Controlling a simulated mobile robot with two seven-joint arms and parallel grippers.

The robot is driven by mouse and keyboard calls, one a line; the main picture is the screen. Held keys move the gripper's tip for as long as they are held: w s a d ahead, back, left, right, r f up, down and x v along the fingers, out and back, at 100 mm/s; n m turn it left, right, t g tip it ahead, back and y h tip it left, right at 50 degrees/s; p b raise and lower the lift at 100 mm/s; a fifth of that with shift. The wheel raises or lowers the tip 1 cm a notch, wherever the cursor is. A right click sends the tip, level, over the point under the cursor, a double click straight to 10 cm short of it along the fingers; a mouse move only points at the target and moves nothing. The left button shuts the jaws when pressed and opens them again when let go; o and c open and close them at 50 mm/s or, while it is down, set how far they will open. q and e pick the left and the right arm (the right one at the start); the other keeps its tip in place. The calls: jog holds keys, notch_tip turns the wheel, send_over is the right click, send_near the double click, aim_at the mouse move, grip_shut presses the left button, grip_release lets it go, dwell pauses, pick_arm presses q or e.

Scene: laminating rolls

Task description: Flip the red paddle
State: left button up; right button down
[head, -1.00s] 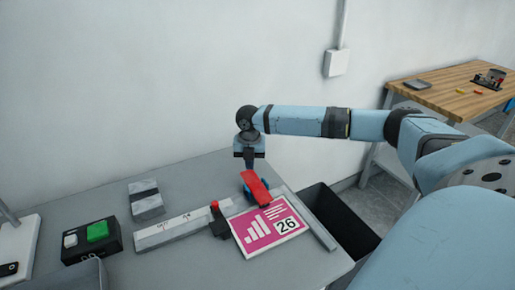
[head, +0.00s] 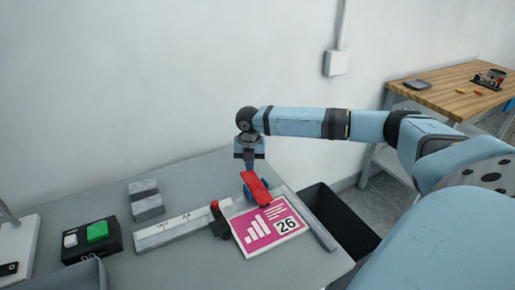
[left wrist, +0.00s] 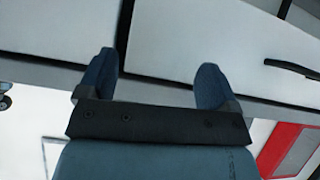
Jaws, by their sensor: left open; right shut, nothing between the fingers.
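The red paddle (head: 256,187) lies at the far right of the grey table in the head view, tilted, with blue parts showing at its sides. My right gripper (head: 249,168) points down just behind the paddle's far end. It is shut with nothing between its fingers; I cannot tell whether it touches the paddle. My left gripper (left wrist: 155,78) shows in the left wrist view with its two blue fingers apart and empty. It is outside the head view.
A black box with a green button (head: 92,243) sits left. A dark bin (head: 345,222) stands right.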

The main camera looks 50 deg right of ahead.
aim_at(250, 176)
jog(key=shift+f, duration=0.25)
jog(key=shift+f, duration=0.45)
jog(key=shift+f, duration=0.5)
dwell(0.4)
jog(key=shift+f, duration=0.4)
